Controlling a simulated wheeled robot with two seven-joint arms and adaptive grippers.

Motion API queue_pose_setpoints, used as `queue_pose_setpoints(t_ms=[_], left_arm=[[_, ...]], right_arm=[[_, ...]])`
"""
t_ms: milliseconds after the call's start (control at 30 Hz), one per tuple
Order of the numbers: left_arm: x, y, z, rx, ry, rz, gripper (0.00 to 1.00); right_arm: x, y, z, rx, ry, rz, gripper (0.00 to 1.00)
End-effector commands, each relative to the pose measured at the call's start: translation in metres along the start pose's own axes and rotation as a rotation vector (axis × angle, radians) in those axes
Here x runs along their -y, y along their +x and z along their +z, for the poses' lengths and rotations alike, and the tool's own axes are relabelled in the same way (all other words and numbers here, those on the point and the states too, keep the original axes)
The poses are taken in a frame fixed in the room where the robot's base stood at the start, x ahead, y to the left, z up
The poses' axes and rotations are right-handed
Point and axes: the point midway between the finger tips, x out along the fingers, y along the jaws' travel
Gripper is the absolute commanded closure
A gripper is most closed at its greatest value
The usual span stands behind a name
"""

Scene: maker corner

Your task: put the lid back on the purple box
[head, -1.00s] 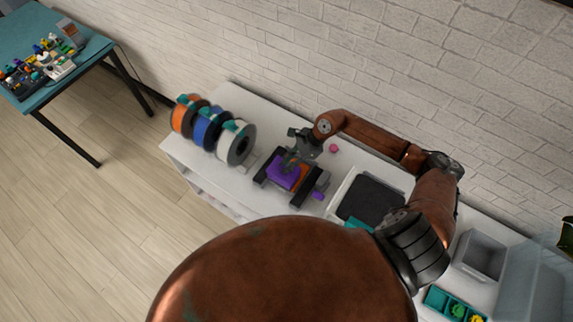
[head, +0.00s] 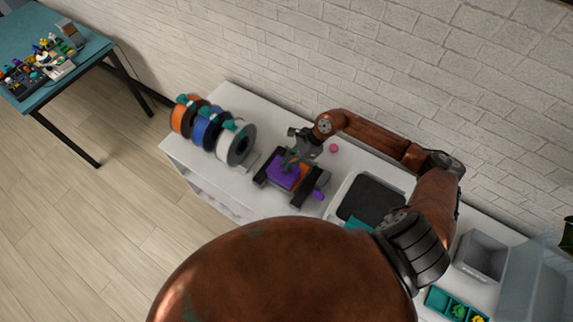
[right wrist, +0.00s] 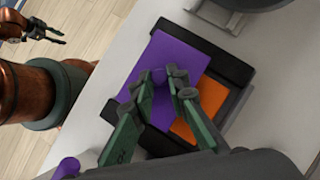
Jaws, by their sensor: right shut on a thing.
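A flat purple piece (right wrist: 165,75), which looks like the lid of the purple box, lies over a black holder (right wrist: 222,66). It also shows in the head view (head: 280,175). An orange surface (right wrist: 196,116) shows beside it in the holder. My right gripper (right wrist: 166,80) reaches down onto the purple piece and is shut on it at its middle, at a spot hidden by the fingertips. I cannot tell how much of the box is under it. My left gripper (right wrist: 46,32) is far off at the top left of the right wrist view, empty, with its fingers apart.
Orange, blue and white filament spools (head: 238,145) stand left of the holder. A small purple cylinder (right wrist: 67,168) and a pink ball (head: 334,148) lie near it. A black-topped white tray (head: 368,200) and grey bin (head: 482,256) stand to the right.

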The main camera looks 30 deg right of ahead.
Motion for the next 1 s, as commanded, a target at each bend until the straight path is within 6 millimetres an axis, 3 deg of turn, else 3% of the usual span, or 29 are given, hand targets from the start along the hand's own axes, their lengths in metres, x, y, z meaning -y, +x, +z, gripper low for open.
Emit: queue_pose_setpoints(t_ms=[1000], left_arm=[[-0.0002,0.0085,0.0018,0.001,0.0,0.0,0.68]], right_arm=[[0.0002,0.0033,-0.0017,0.0,0.0,0.0,0.98]])
